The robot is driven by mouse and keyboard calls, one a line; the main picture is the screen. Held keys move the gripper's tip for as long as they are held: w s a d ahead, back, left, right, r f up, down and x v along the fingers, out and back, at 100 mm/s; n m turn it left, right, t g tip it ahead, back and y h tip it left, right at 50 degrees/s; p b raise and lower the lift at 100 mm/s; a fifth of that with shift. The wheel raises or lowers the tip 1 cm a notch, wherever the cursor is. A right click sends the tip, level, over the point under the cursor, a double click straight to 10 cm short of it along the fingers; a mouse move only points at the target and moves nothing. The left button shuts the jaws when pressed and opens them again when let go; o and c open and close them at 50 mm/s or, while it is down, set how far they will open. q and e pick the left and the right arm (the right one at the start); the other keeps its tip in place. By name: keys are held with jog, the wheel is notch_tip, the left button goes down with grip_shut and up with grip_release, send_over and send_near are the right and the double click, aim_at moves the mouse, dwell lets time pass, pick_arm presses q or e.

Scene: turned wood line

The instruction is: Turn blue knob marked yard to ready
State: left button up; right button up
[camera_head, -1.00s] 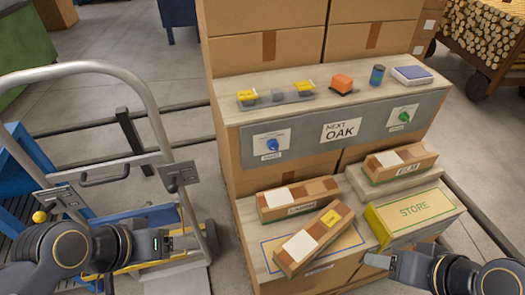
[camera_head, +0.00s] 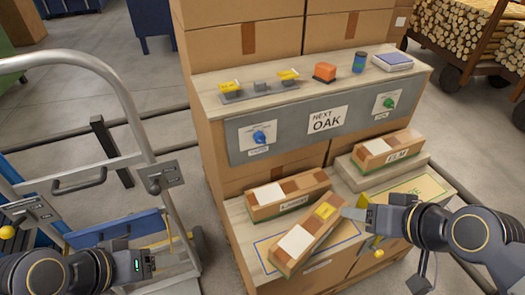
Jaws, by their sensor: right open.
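The blue knob (camera_head: 259,137) sits on a white label plate at the left of the grey front panel (camera_head: 300,128). The plate's small print is too small to read. A green knob (camera_head: 388,103) is on a similar plate at the panel's right. My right gripper (camera_head: 360,214) is open and empty, below the panel, near the right end of the tilted wood block (camera_head: 307,236). It is well to the lower right of the blue knob and apart from it. My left gripper (camera_head: 158,262) is low at the left by the hand cart; its fingers do not show clearly.
A NEXT OAK sign (camera_head: 327,121) is between the knobs. Blocks marked ELM (camera_head: 388,150) and another (camera_head: 287,194) lie on the lower shelf. A box marked STORE (camera_head: 420,190) is partly behind my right arm. The hand cart (camera_head: 135,120) stands left.

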jog(key=w+a+f+n+t+y+b, duration=0.1)
jog(key=w+a+f+n+t+b, duration=0.15)
jog(key=w+b, duration=0.5)
jog(key=w+a+f+n+t+b, duration=0.1)
jog(key=w+a+f+t+b, duration=0.1)
jog(key=w+a+f+b, duration=0.35)
jog(key=n+t+y+b, duration=0.15)
jog(key=t+b, duration=0.25)
jog(key=b, duration=0.8)
send_near(262, 142)
jog(key=x, duration=0.2)
jog(key=shift+n, duration=0.4)
jog(key=b+x, duration=0.1)
jog(key=x, duration=0.6)
jog(key=shift+w+a, duration=0.1)
jog(key=shift+w, duration=0.25)
jog(key=c, duration=1)
